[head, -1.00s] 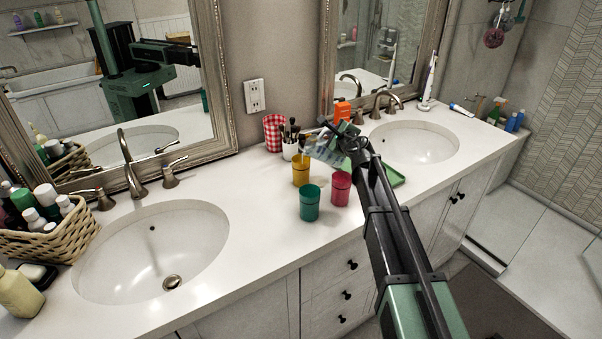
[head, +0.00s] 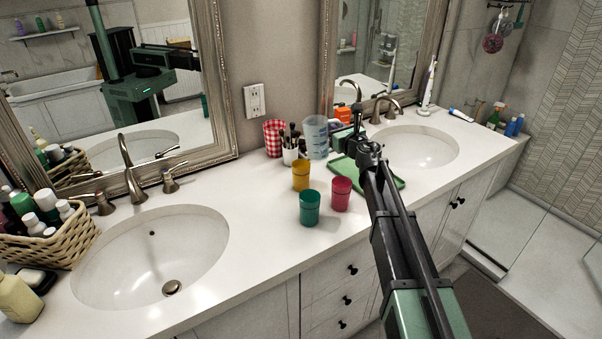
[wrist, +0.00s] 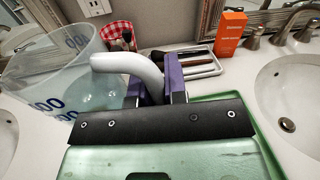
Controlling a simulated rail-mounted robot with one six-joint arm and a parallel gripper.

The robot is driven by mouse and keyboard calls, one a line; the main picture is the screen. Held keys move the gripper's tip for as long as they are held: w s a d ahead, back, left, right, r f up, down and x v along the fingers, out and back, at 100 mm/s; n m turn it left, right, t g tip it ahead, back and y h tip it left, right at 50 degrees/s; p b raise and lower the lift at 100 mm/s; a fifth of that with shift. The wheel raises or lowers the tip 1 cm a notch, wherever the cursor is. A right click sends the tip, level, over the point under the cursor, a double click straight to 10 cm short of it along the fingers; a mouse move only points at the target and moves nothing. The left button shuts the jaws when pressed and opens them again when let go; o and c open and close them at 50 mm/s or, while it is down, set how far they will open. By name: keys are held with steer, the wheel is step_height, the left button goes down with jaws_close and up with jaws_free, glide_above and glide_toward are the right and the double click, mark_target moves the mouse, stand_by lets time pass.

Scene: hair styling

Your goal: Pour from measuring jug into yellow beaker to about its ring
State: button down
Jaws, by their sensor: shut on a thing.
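The clear measuring jug (head: 316,137) with blue markings is upright, behind and a little right of the yellow beaker in the head view. In the wrist view the jug (wrist: 52,80) fills the left side, its pale handle (wrist: 125,64) between the purple finger pads. My gripper (wrist: 160,84) is shut on that handle; in the head view the gripper (head: 343,139) is right of the jug. I cannot tell if the jug's base touches the counter. The yellow beaker (head: 301,176) stands upright on the counter; its liquid level is too small to read.
A teal beaker (head: 310,208) and a pink beaker (head: 341,194) stand close in front. A brush cup (head: 290,156) and a red checked cup (head: 273,138) are to the left. A green tray (head: 396,182) lies under my arm.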

mark_target(340, 123)
steer(key=r+m+p, duration=0.1)
steer(key=r+p, duration=0.1)
steer(key=r, duration=0.1)
steer(key=shift+a+r+p, duration=0.1)
steer(key=shift+a+p, duration=0.1)
steer(key=shift+p, duration=0.2)
steer(key=shift+f, duration=0.2)
